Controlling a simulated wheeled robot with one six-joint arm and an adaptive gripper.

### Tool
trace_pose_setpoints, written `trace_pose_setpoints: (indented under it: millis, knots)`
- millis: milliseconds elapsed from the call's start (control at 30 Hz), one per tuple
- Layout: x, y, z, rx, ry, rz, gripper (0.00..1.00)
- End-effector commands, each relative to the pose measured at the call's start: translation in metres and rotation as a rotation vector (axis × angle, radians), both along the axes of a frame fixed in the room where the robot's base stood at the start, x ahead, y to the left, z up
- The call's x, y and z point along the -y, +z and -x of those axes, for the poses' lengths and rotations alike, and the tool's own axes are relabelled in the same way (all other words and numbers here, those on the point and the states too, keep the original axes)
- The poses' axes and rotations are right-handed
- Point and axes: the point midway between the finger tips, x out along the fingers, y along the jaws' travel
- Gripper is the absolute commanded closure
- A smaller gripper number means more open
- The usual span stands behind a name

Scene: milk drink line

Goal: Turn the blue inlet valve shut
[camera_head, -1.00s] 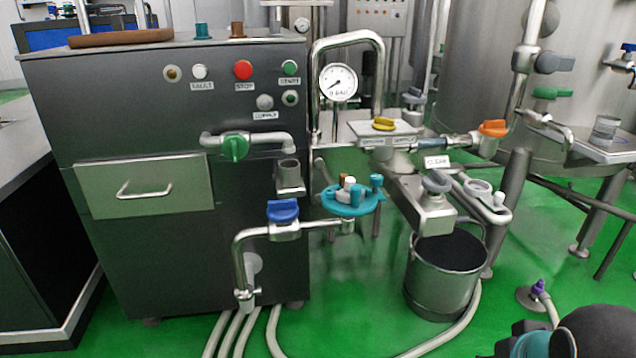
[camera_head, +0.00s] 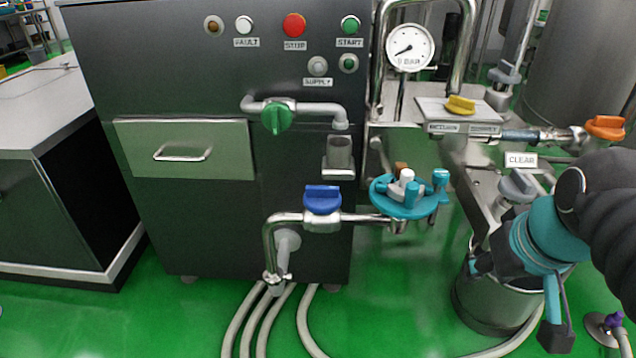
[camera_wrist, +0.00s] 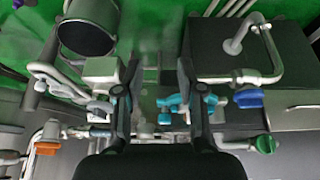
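The blue inlet valve (camera_head: 322,200) sits on a horizontal steel pipe low in front of the dark cabinet. Its raised grip appears to lie along the pipe. It also shows at the right of the wrist view (camera_wrist: 249,98). My gripper (camera_head: 515,300) is at the right of the head view, in front of the steel bucket, well to the right of the valve and apart from it. In the wrist view my gripper (camera_wrist: 158,70) has its two dark fingers spread wide, with nothing held between them.
A teal manifold (camera_head: 408,197) stands between my gripper and the blue valve. A green valve (camera_head: 277,118) is above it, and yellow (camera_head: 460,105) and orange (camera_head: 605,127) valves are to the right. Hoses (camera_head: 248,320) lie on the floor. The green floor before the cabinet is otherwise clear.

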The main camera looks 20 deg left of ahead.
Motion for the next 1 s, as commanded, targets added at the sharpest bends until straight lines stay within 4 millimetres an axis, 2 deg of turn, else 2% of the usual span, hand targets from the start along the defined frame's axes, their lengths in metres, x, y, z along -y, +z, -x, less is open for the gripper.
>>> trace_pose_setpoints:
  millis: [33,300,500,700,800,1000]
  knots:
    - [-0.011,0.01,-0.018,-0.017,0.08,0.007,0.61]
    - [-0.081,0.063,-0.093,-0.085,0.567,0.036,0.61]
    - [-0.14,0.085,-0.141,-0.097,0.949,0.037,0.61]
    - [-0.196,0.093,-0.173,-0.08,1.303,0.028,0.61]
    - [-0.215,0.094,-0.181,-0.065,1.431,0.022,0.61]
    - [-0.233,0.093,-0.187,-0.049,1.557,0.016,0.61]
